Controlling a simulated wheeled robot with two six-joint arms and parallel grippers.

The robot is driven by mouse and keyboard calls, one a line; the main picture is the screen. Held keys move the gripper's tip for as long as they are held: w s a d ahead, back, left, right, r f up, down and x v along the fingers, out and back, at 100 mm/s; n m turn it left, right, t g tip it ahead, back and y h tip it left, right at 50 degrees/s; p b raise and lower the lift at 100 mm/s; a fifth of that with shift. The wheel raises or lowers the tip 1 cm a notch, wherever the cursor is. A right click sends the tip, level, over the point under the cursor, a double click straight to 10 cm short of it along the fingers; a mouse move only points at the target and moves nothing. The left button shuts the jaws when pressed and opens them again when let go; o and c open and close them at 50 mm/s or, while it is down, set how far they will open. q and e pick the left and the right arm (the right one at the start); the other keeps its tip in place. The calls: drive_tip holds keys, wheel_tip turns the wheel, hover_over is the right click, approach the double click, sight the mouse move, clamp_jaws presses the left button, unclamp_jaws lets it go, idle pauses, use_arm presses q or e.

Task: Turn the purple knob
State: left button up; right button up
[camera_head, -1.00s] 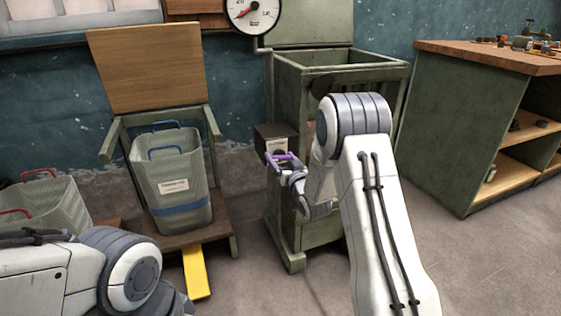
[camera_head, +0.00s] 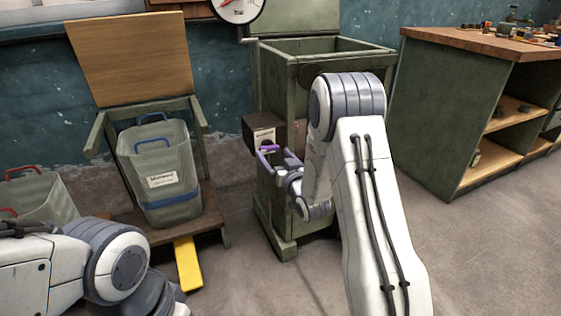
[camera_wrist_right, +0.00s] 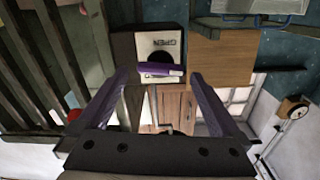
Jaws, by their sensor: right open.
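The purple knob (camera_wrist_right: 162,69) is a short bar on a pale plate marked "OPEN", on a dark box. In the right wrist view it lies crosswise between the tips of my right gripper (camera_wrist_right: 158,75), with a gap on both sides. In the head view my right gripper (camera_head: 280,153) is in front of the dark box (camera_head: 263,126) on the green cabinet. Its fingers are purple too, so I cannot tell the knob apart there. The right gripper is open and holds nothing.
The green slatted cabinet (camera_head: 335,45) stands behind my right arm. Left of it, a grey bin (camera_head: 160,185) stands on a wooden stand with a yellow pedal (camera_head: 187,263). A workbench (camera_head: 480,46) with small items is at the right. The floor between is clear.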

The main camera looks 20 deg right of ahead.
sight(270, 150)
drive_tip(key=s, duration=0.6)
drive_tip(key=shift+d+p, duration=0.1)
drive_tip(key=shift+p, duration=0.2)
drive_tip(key=w+b, duration=0.2)
drive_tip(key=w, duration=0.8)
drive_tip(key=shift+w+a, duration=0.1)
drive_tip(key=shift+a, duration=0.1)
drive_tip(key=shift+w, duration=0.3)
drive_tip(key=shift+s+m+p, duration=0.1)
drive_tip(key=shift+m+p, duration=0.2)
drive_tip(key=shift+m, duration=0.4)
